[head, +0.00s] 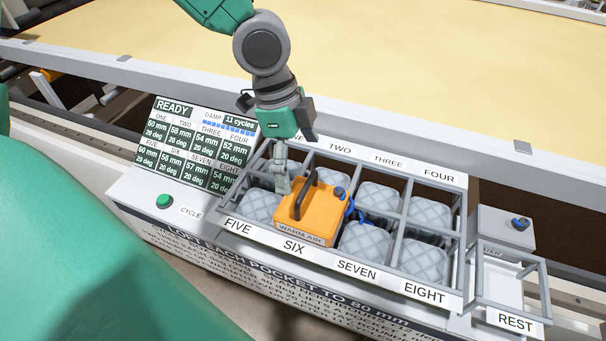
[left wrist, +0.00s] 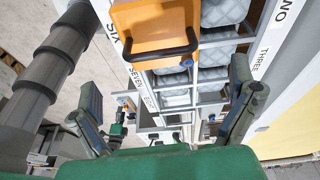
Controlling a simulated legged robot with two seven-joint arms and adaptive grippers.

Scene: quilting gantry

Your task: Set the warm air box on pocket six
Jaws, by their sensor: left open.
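The warm air box (head: 322,222) is orange with a black handle (head: 305,194) and a blue hose at its right side. It sits upright over pocket six, behind the SIX label (head: 293,246), and hides that pocket. In the left wrist view, the box (left wrist: 150,22) is at the top, by the SIX label. My left gripper (head: 283,182) is just behind and left of the handle in the head view. Its fingers (left wrist: 163,85) are spread wide and empty in the left wrist view, with the handle beyond the tips. My right gripper is out of view.
Grey rails divide the quilted pockets. The REST cradle (head: 515,320) stands empty at the right, beside a grey box (head: 505,228) with a blue fitting. A READY panel (head: 190,143) and green CYCLE button (head: 164,201) are at the left. Yellow fabric (head: 420,65) spreads behind.

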